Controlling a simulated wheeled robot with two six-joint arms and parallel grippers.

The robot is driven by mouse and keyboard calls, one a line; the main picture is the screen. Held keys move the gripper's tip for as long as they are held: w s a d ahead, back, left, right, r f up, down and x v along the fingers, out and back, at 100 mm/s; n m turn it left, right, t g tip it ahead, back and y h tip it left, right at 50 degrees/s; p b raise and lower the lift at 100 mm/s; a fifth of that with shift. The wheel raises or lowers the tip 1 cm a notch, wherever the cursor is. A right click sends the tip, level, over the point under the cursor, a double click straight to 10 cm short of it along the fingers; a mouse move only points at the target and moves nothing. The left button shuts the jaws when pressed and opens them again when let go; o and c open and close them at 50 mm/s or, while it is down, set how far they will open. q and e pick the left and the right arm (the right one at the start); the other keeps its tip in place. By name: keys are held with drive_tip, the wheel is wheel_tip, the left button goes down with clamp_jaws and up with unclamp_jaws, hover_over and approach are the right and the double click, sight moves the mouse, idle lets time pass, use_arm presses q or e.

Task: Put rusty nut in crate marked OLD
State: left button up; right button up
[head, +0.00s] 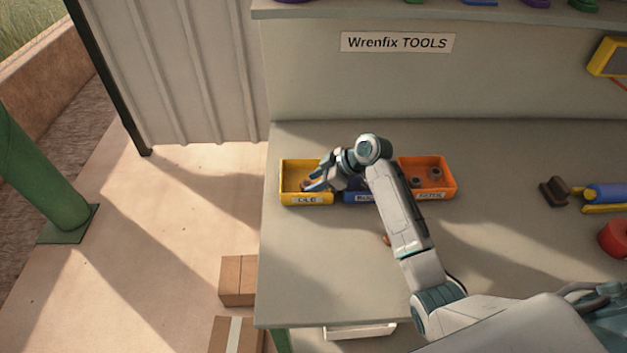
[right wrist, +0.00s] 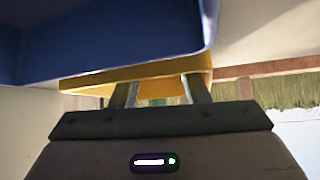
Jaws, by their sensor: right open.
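The yellow crate marked OLD (head: 291,173) stands at the left end of a row of crates on the bench. My right gripper (head: 314,182) is open at this crate, its fingers over the right part of it. A small brown piece, seemingly the rusty nut (head: 304,185), shows in the crate close to the fingertips; I cannot tell whether it touches them. In the right wrist view the two fingers (right wrist: 162,92) stand apart in front of the yellow crate (right wrist: 150,76), and no nut shows between them. My left gripper is not in view.
A blue crate (head: 357,198) is partly hidden by my right arm; it looms close in the right wrist view (right wrist: 100,40). An orange crate (head: 446,182) holds dark nuts. A small brown piece (head: 386,239) lies beside my forearm. Tools lie at the right.

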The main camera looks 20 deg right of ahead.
drive_tip(key=p+v, duration=0.7)
drive_tip(key=v, duration=0.4)
drive_tip(key=shift+r, duration=0.2)
drive_tip(key=shift+d, duration=0.1)
